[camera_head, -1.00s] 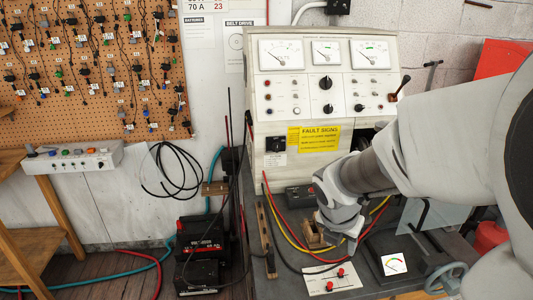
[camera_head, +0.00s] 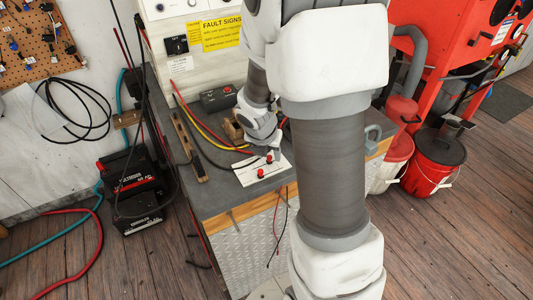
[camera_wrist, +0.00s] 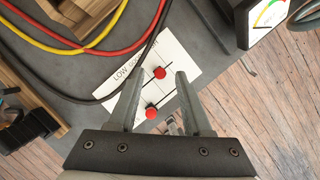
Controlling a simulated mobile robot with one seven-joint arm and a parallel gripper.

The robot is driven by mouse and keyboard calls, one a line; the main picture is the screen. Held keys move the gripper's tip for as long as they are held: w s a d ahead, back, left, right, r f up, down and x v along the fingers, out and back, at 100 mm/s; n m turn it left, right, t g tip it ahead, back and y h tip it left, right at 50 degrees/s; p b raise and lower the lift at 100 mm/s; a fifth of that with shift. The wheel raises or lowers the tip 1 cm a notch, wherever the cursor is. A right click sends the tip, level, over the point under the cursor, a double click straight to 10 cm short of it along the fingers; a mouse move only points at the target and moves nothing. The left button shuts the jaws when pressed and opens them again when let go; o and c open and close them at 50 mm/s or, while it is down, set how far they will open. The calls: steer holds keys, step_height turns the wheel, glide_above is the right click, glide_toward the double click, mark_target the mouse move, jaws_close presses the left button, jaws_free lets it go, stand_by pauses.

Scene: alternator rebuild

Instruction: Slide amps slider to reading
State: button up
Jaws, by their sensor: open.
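A white card panel (camera_head: 250,176) with two slider slots lies on the grey bench top, and it also shows in the wrist view (camera_wrist: 180,55). One red slider knob (camera_wrist: 159,72) appears between my fingertips in the wrist view. The other red knob (camera_wrist: 151,113) is nearer my palm. Printing on the card begins "LOW"; I cannot tell which slider is amps. My gripper (camera_wrist: 162,76) is open over the card, its fingers on either side of the farther knob; contact cannot be told. A meter with a coloured arc (camera_wrist: 268,14) sits at the upper right.
Red, yellow and black cables (camera_wrist: 85,45) curve across the bench left of the card. A dark box (camera_head: 218,98) and a wooden block (camera_head: 233,131) stand behind. The bench edge is close in front. Red bins (camera_head: 436,160) stand right.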

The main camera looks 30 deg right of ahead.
jaws_close()
stand_by(1.5)
